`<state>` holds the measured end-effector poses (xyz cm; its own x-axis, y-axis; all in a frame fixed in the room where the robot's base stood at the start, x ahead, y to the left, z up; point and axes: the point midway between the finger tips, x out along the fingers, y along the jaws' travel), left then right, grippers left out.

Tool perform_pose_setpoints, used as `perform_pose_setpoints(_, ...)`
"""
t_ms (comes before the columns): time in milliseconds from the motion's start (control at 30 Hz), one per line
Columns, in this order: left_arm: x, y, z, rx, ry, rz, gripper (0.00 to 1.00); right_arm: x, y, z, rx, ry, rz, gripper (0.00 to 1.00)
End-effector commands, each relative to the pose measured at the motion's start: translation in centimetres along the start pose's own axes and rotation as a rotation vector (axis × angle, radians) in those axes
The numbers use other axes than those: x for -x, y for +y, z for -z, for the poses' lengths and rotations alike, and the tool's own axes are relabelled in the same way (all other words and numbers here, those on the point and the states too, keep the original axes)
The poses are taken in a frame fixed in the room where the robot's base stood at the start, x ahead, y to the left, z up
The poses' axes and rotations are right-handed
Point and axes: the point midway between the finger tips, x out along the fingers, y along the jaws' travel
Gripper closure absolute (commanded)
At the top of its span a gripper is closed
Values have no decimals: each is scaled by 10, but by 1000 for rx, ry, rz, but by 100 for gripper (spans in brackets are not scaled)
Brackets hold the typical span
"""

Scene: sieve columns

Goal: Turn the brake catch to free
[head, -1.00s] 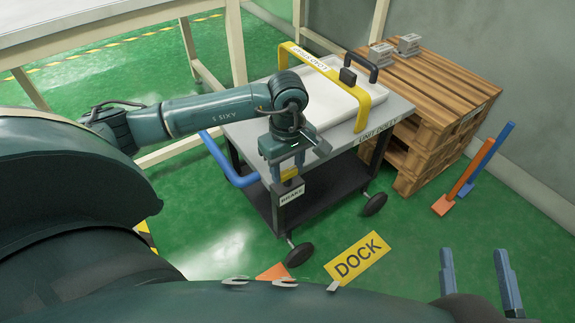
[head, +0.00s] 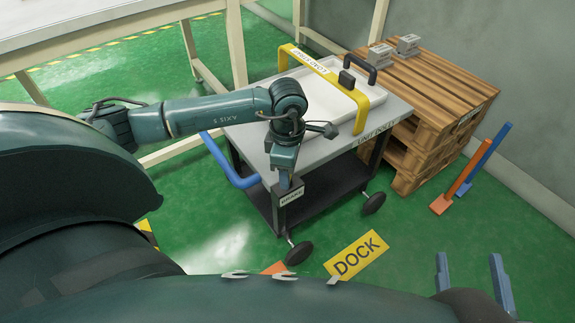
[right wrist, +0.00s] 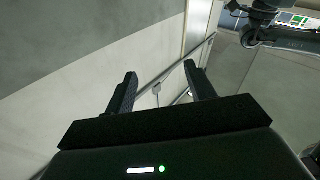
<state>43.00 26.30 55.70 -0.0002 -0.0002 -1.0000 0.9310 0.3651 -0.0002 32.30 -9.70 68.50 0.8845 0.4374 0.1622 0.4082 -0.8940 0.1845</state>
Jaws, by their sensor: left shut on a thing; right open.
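The unit dolly (head: 235,140) is a grey-topped cart with a blue push handle (head: 230,165). A block labelled BRAKE (head: 291,196) is at its near corner. My left gripper (head: 285,184) points down just above that block and is shut. The yellow brake catch is hidden behind the gripper now, so its angle cannot be seen. My right gripper (head: 469,262) is open and empty at the lower right, and its two fingers also show apart in the right wrist view (right wrist: 161,82).
A white tray (head: 338,110) under a yellow bar (head: 365,110) sits on the dolly. A wooden pallet stack (head: 440,85) with grey blocks stands behind it. A yellow DOCK sign (head: 357,257) lies on the floor.

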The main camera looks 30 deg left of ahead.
Motion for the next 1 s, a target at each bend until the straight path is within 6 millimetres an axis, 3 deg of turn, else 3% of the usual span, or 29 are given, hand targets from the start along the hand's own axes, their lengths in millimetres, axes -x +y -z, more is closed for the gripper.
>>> perform_pose_setpoints(600,2,0,0,565,1,0,77,4,3,-2,28,-69,-11,45)
perform_pose_setpoints(1000,1,0,0,777,0,-1,77,4,11,-3,9,-146,-28,45)
